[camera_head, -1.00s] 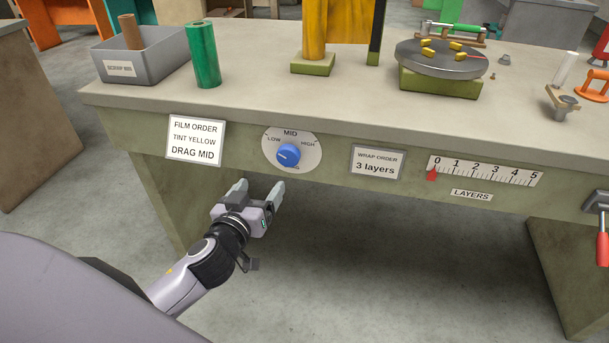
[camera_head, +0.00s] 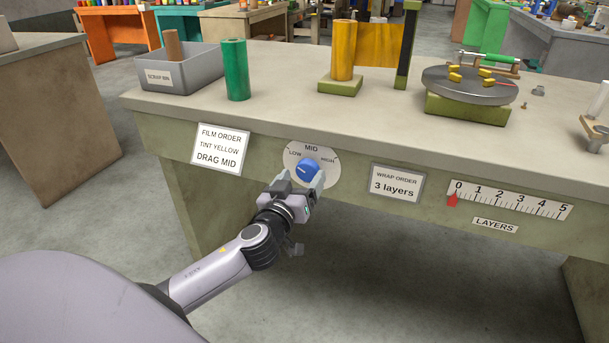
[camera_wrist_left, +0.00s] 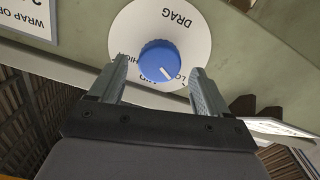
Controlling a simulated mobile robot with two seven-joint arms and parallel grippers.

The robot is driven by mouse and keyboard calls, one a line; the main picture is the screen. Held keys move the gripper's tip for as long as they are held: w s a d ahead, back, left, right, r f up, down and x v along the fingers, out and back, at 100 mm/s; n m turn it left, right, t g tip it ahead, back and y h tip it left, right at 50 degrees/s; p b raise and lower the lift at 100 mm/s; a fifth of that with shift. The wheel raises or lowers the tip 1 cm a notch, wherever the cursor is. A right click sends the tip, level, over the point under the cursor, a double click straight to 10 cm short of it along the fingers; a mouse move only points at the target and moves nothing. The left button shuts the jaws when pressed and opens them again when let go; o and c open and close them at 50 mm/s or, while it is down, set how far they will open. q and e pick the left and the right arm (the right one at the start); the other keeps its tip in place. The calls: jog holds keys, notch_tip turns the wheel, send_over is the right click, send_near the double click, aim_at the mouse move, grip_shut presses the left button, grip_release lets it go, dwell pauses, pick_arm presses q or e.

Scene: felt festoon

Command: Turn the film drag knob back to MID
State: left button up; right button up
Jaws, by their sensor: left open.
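The blue film drag knob (camera_head: 309,167) sits on a round white dial (camera_head: 331,169) on the bench's front panel. MID is at the dial's top, LOW at its left and HIGH at its right. The knob's white pointer line is turned toward LOW. The knob (camera_wrist_left: 160,56) and its line also show in the left wrist view, where the dial appears upside down. My left gripper (camera_head: 301,179) is open in front of the dial's lower part. In the left wrist view its fingertips (camera_wrist_left: 159,68) lie on either side of the knob, with gaps visible. My right gripper is out of view.
A film order sign (camera_head: 220,149) reading DRAG MID is left of the dial. A wrap order sign (camera_head: 397,184) and a layers scale (camera_head: 510,200) are to the right. Green (camera_head: 236,69) and yellow (camera_head: 342,50) rolls and a turntable (camera_head: 470,86) stand on the bench top.

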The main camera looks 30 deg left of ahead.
pick_arm(q)
jog(key=shift+x, duration=1.1)
jog(key=c, duration=1)
jog(key=shift+c, duration=0.2)
